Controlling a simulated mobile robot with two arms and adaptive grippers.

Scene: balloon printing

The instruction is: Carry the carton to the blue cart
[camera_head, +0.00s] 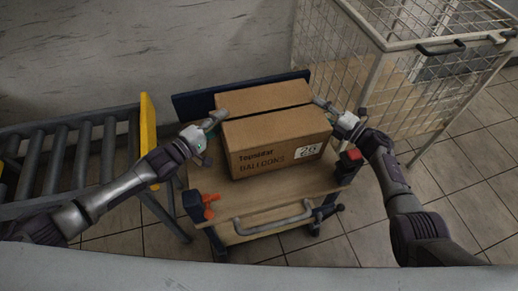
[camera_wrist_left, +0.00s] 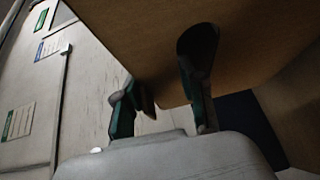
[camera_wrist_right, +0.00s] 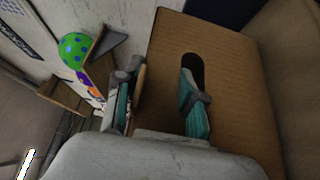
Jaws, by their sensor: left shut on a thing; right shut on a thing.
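My left gripper (camera_head: 217,119) is shut on the carton's left side; in the left wrist view one finger of the gripper (camera_wrist_left: 170,85) goes into the dark handle hole. My right gripper (camera_head: 326,106) is shut on the right side, with one finger in the hole of the carton (camera_wrist_right: 225,95) in the right wrist view.
A roller conveyor (camera_head: 83,160) with a yellow end stands left of the cart. A white wire cage (camera_head: 345,60) stands close behind on the right. The cart has a grey handle (camera_head: 272,222) in front and a dark blue board (camera_head: 190,103) behind. Tiled floor is clear at right.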

